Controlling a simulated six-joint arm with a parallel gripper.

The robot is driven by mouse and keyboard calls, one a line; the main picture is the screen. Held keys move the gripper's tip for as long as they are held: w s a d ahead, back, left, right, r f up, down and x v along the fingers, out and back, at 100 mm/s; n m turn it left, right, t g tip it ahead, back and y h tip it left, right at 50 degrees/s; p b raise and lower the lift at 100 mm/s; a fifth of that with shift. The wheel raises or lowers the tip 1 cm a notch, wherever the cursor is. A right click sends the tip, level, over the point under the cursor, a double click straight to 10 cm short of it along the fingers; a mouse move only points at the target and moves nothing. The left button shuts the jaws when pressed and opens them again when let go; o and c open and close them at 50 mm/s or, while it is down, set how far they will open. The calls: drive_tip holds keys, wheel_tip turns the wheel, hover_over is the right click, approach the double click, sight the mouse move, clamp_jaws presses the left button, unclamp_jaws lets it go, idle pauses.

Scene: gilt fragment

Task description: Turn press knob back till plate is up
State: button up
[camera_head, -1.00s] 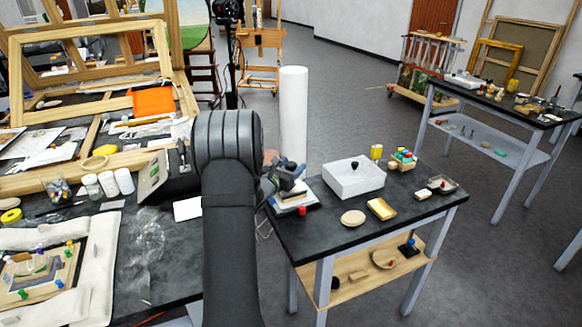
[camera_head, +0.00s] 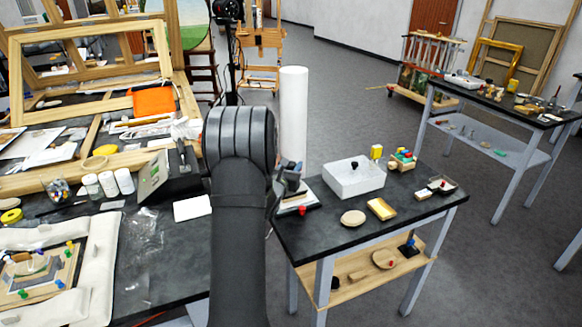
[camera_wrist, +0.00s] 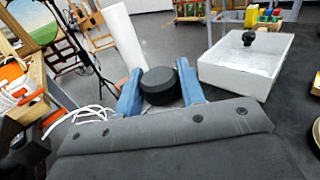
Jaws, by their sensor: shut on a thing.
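The press (camera_head: 298,205) stands at the left end of the small black table in the head view, mostly hidden behind my arm and gripper. Its pale layers show low down, with a small red part at the front. My gripper (camera_head: 287,180) is over the top of the press. In the wrist view, the black round knob (camera_wrist: 160,88) sits between the two blue fingers of my gripper (camera_wrist: 158,72), which are shut on it from both sides. The plate's height cannot be made out.
A white box (camera_head: 354,181) with a black knob stands to the right of the press. A round pale dish (camera_head: 353,218) and a yellow sponge-like block (camera_head: 381,208) lie in front of it. A tall white roll (camera_head: 293,115) rises behind the press. A cluttered workbench is at left.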

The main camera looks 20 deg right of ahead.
drive_tip(key=shift+n+t+y, duration=0.4)
drive_tip(key=shift+y, duration=0.1)
drive_tip(key=o, duration=1)
drive_tip(key=v, duration=1.7)
drive_tip(key=shift+s+a, duration=0.15)
drive_tip(key=shift+s, duration=0.05)
